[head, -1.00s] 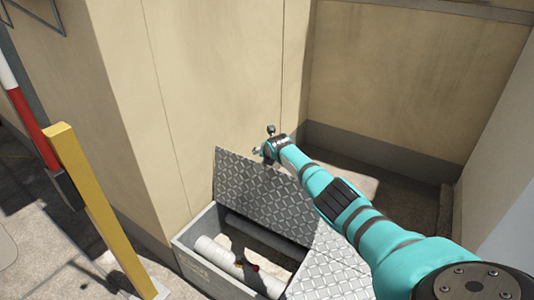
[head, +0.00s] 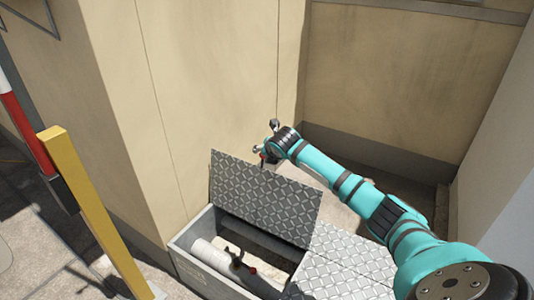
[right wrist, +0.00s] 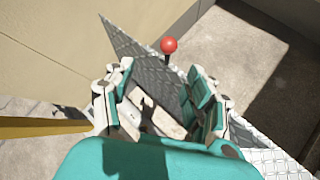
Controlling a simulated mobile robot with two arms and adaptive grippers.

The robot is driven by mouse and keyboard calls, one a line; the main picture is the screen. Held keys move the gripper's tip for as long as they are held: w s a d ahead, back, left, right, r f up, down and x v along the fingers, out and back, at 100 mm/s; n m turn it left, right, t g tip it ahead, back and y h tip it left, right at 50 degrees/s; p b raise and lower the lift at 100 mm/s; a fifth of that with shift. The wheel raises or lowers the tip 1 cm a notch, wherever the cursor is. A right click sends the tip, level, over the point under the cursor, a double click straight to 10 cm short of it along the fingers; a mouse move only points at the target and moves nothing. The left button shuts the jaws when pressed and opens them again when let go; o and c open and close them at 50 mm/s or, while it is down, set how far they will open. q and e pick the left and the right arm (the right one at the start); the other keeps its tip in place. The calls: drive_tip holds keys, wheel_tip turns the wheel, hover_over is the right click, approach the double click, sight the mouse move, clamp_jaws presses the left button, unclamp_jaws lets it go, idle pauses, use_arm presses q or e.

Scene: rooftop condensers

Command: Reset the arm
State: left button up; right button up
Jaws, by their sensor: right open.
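My right gripper (head: 267,141) is in the head view, raised above the open lid of a floor box. In the right wrist view its fingers (right wrist: 165,105) are spread apart with nothing between them. A red ball on a thin stem (right wrist: 169,45) stands just beyond the fingertips there. In the head view a small red spot shows beside the gripper; I cannot tell whether it is this ball. My left gripper is not in view.
The checker-plate lid (head: 262,198) stands raised over the grey box (head: 190,262). Inside lies a pale pipe (head: 210,254) with a small red part (head: 252,270). A yellow post (head: 95,205) stands left. Beige walls (head: 200,90) rise behind.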

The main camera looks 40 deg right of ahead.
drive_tip(key=shift+s+r, duration=0.15)
drive_tip(key=shift+s, duration=0.05)
drive_tip(key=shift+a, duration=0.1)
idle(0.4)
